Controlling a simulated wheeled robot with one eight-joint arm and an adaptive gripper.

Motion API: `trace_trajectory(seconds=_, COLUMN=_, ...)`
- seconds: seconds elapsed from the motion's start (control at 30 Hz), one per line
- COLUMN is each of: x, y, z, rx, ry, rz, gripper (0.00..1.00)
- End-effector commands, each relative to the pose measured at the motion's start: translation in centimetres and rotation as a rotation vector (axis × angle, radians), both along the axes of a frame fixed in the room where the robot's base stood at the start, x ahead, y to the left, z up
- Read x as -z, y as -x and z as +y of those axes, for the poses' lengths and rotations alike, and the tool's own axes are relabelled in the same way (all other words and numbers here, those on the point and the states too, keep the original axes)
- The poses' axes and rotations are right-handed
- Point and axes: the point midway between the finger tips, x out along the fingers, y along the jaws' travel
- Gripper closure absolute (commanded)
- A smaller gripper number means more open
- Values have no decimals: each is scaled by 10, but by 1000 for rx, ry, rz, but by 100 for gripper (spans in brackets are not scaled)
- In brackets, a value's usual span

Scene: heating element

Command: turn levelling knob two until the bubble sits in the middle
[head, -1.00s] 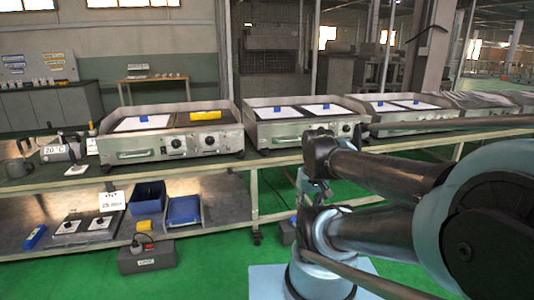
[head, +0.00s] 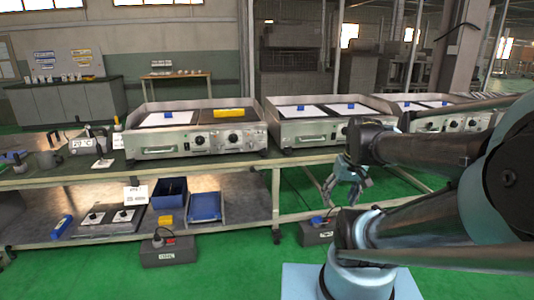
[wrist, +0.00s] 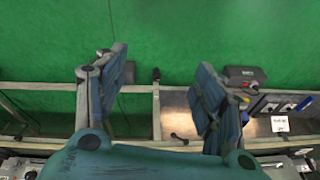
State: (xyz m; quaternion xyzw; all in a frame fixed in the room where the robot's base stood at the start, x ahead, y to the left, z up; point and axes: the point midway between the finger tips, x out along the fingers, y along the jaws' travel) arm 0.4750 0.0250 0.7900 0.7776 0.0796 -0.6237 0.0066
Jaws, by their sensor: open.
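My gripper (head: 347,190) hangs in front of the bench in the head view, open and empty. In the wrist view its two fingers (wrist: 160,75) are spread apart over green floor, touching nothing. I cannot make out a levelling knob marked two or a bubble in either view. The nearest griddle (head: 196,138) stands on the bench top with two dark front knobs, left of my gripper. A yellow bar (head: 229,113) lies on its dark right plate; I cannot tell whether it is a level. Its feet are too small to judge.
The bench's lower shelf (head: 245,203) holds a panel with two black knobs (head: 109,217), a dark blue bin (head: 169,193) and a blue tray (head: 205,207). Grey boxes (head: 167,252) stand on the floor. More griddles (head: 320,129) line the bench.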

Motion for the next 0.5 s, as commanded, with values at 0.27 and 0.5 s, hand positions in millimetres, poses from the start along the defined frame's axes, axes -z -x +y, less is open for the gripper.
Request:
trace_trajectory(seconds=0.27, x=-30, y=-70, z=36, rx=-143, ry=-129, rz=-52, gripper=37)
trace_trajectory(seconds=0.5, x=-48, y=-134, z=63, rx=-258, ry=-236, rz=-118, gripper=37)
